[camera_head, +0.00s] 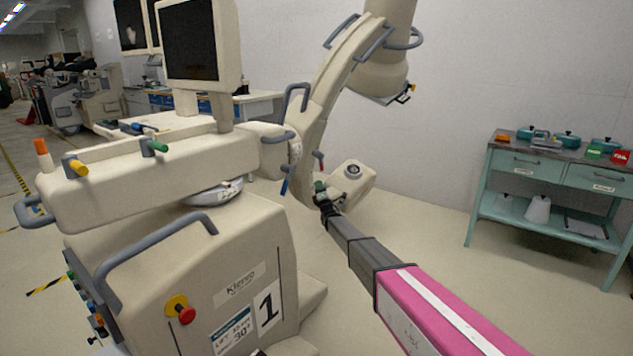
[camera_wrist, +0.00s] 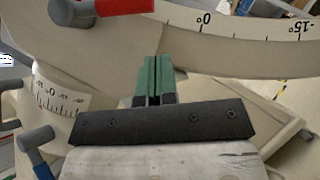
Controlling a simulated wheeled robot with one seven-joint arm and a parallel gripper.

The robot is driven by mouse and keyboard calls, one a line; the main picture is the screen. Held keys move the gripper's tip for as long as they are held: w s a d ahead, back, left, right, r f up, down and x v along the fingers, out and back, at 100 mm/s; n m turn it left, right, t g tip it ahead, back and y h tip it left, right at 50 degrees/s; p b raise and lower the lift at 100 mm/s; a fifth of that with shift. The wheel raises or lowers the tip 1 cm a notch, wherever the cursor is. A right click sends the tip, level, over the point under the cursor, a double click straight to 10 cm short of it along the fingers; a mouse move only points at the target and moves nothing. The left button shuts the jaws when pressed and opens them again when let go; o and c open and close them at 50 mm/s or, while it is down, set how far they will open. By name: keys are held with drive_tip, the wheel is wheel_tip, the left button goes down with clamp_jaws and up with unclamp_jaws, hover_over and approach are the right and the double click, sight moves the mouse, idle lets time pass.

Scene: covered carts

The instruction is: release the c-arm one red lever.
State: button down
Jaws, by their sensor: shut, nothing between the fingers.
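The c-arm (camera_head: 325,85) rises behind the cream cart body marked with a black 1 (camera_head: 268,305). Its red lever (camera_head: 318,156) shows small beside the joint of the arc, just above my gripper (camera_head: 320,188). In the wrist view the red lever (camera_wrist: 125,6) lies near the top edge, with its grey stub to the left, partly cut off by the frame. My gripper (camera_wrist: 154,78) has green fingers pressed together with nothing between them. The fingertips point toward the c-arm's cream surface, below the red lever and apart from it in the picture.
A blue lever (camera_wrist: 41,164) sits at lower left of the wrist view, by the scale collar (camera_wrist: 62,100). Grey handles (camera_head: 165,240) stick out from the cart. A teal table (camera_head: 545,212) stands at right. The floor between is clear.

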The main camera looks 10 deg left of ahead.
drive_tip(key=v, duration=0.8)
drive_tip(key=shift+f, duration=0.25)
drive_tip(key=shift+d, duration=0.2)
drive_tip(key=s+d+f+m+g+h, duration=0.35)
drive_tip(key=d+m, duration=0.25)
drive_tip(key=d, duration=0.4)
drive_tip(key=s+d+f+m+g+h, duration=0.25)
drive_tip(key=s+d+m+h, duration=0.25)
drive_tip(key=d, duration=0.5)
drive_tip(key=s+d+f+m+g+h, duration=0.35)
drive_tip(key=s+d+m, duration=0.2)
drive_tip(key=d, duration=0.55)
drive_tip(key=s+d+m+g, duration=0.3)
drive_tip(key=s+d+m, duration=0.1)
drive_tip(key=s, duration=0.6)
drive_tip(key=s+d+m+g+h, duration=0.1)
drive_tip(key=s+d+m+g, duration=0.3)
drive_tip(key=s, duration=0.6)
drive_tip(key=s+d+m+g+h, duration=0.1)
drive_tip(key=s+d+m+g, duration=0.3)
drive_tip(key=s+d, duration=0.3)
drive_tip(key=s, duration=0.2)
drive_tip(key=shift+s+d, duration=0.2)
drive_tip(key=shift+s, duration=0.2)
